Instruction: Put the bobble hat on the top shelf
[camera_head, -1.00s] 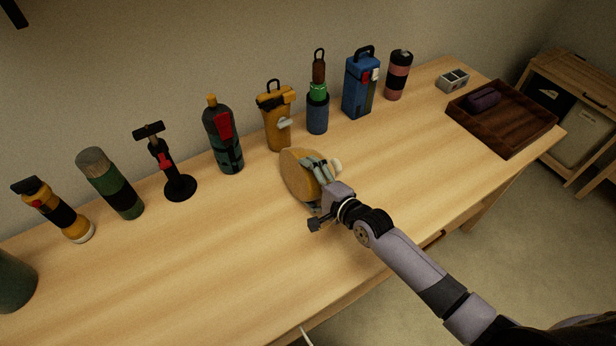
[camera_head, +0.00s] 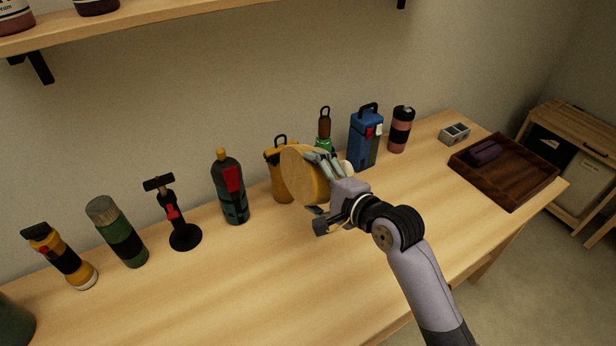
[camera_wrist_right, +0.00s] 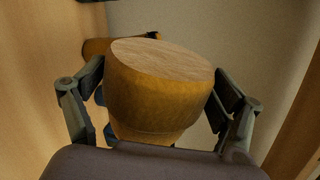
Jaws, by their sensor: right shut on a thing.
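The bobble hat (camera_head: 303,177) is mustard yellow with a paler flat face and a whitish bobble on its right side. My right gripper (camera_head: 326,170) is shut on it and holds it above the tabletop, in front of the yellow bottle. In the right wrist view the hat (camera_wrist_right: 158,95) sits between the two fingers, its pale face turned away from the palm. A wooden wall shelf (camera_head: 160,20) on black brackets crosses the upper left of the head view. Only its lower edge area shows; whether another shelf is above cannot be seen. My left gripper is not in view.
Along the back of the table (camera_head: 250,285) stand several bottles and flasks, a black stand (camera_head: 180,230) and a blue carton-like bottle (camera_head: 364,140). A dark wooden tray (camera_head: 510,190) lies at the right. Jars (camera_head: 95,5) stand on the shelf's left part. The front table area is clear.

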